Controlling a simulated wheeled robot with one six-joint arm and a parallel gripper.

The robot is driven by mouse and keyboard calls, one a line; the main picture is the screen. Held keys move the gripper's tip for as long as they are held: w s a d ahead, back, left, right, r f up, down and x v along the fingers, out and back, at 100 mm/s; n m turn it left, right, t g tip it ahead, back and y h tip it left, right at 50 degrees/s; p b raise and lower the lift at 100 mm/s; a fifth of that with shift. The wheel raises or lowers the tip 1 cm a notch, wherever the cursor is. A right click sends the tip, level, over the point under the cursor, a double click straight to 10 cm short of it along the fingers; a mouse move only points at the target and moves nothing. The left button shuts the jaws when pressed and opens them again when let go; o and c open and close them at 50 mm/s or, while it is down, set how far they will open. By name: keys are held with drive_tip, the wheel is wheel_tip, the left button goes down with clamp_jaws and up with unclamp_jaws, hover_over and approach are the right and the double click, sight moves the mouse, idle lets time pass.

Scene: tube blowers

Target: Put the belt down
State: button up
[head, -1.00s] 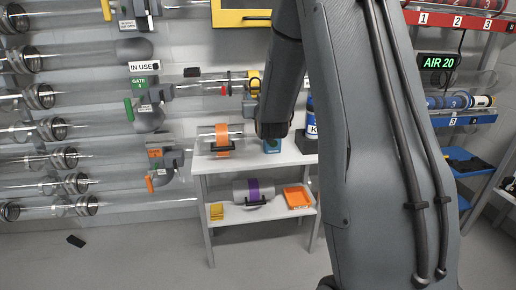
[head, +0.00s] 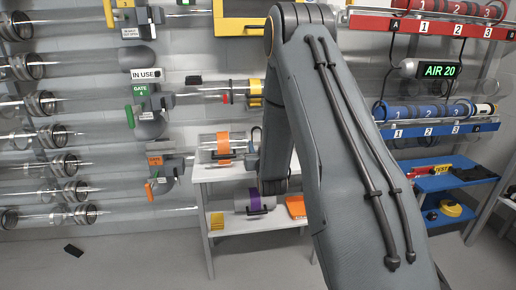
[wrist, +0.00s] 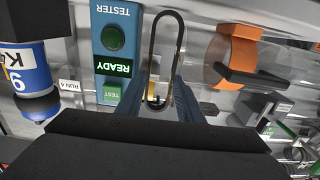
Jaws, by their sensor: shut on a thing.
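The belt (wrist: 154,30) is a thin dark loop in the wrist view, with its rounded end toward the top of the picture. My gripper (wrist: 158,100) is shut on its lower part, between two bluish fingers. The belt lies in the picture between the blue tester (wrist: 113,40) and a clear cylinder with an orange band (wrist: 233,50). I cannot tell whether it touches the surface behind it. In the head view, my arm hides most of the gripper, above the white table (head: 205,174).
The orange-banded cylinder (head: 224,143) lies on the table top. A purple-banded cylinder (head: 254,200) and an orange tray (head: 296,207) are on its lower shelf. A blue container (wrist: 30,68) stands beside the tester. Clear pipes fill the left wall; a blue shelf (head: 450,180) is at right.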

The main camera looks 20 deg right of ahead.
drive_tip(key=shift+f, duration=0.2)
drive_tip(key=o, duration=0.7)
drive_tip(key=shift+o, duration=0.2)
